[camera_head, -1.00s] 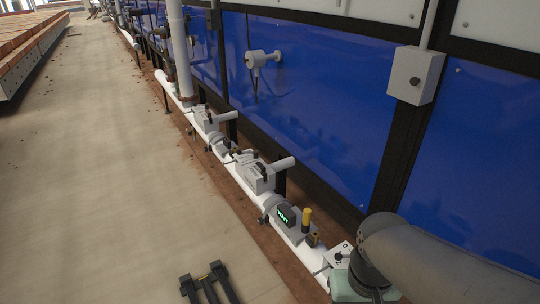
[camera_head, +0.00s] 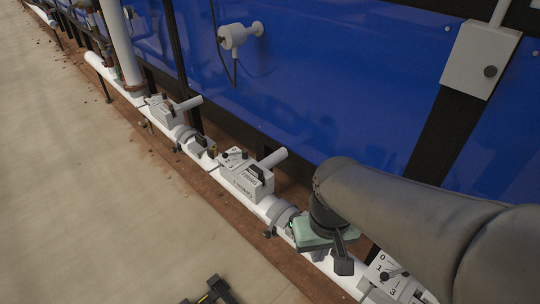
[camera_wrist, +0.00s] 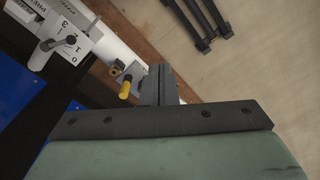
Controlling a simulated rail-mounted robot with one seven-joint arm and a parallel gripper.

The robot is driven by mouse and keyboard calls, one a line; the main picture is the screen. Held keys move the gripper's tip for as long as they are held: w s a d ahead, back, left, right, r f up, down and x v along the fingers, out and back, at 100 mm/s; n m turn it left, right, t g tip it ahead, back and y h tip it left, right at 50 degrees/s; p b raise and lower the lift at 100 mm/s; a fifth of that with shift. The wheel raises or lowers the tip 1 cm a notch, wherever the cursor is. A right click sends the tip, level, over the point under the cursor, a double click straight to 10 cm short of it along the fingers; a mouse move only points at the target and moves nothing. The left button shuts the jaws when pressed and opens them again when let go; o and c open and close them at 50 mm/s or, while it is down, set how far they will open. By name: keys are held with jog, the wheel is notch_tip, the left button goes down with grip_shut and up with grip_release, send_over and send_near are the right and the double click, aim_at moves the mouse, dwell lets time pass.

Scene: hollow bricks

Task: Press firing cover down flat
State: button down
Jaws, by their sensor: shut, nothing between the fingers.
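My gripper (camera_head: 343,262) is shut and empty, pointing down over the white pipe at the unit that carries a yellow cylinder. In the wrist view the closed fingers (camera_wrist: 158,78) stand right beside the yellow cylinder (camera_wrist: 125,90). Next to that are a small brass-coloured part (camera_wrist: 116,70) and a grey plate (camera_wrist: 131,74), partly behind the fingers. I cannot tell for sure which part is the firing cover, or whether it lies flat. The fingers overlap the unit in view; contact cannot be told. In the head view my gripper hides most of this unit.
A white panel with a numbered dial (camera_head: 391,276) sits further along the pipe; its lever knob (camera_wrist: 71,39) also shows in the wrist view. A grey box unit (camera_head: 247,175) with a stub pipe stands on the other side. Blue wall panels (camera_head: 330,90) rise behind.

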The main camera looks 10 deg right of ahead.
jog(key=w+f+n+b, duration=0.2)
jog(key=w+n+b, duration=0.25)
jog(key=w, duration=0.45)
jog(key=n+b, duration=0.8)
jog(key=n, duration=1.3)
send_over(284, 209)
notch_tip(284, 209, down, 19)
jog(key=shift+f, duration=0.2)
jog(key=shift+w+f+m, duration=0.1)
jog(key=shift+m, duration=0.15)
notch_tip(284, 209, down, 14)
jog(key=shift+r+b, duration=0.1)
jog(key=shift+b, duration=0.4)
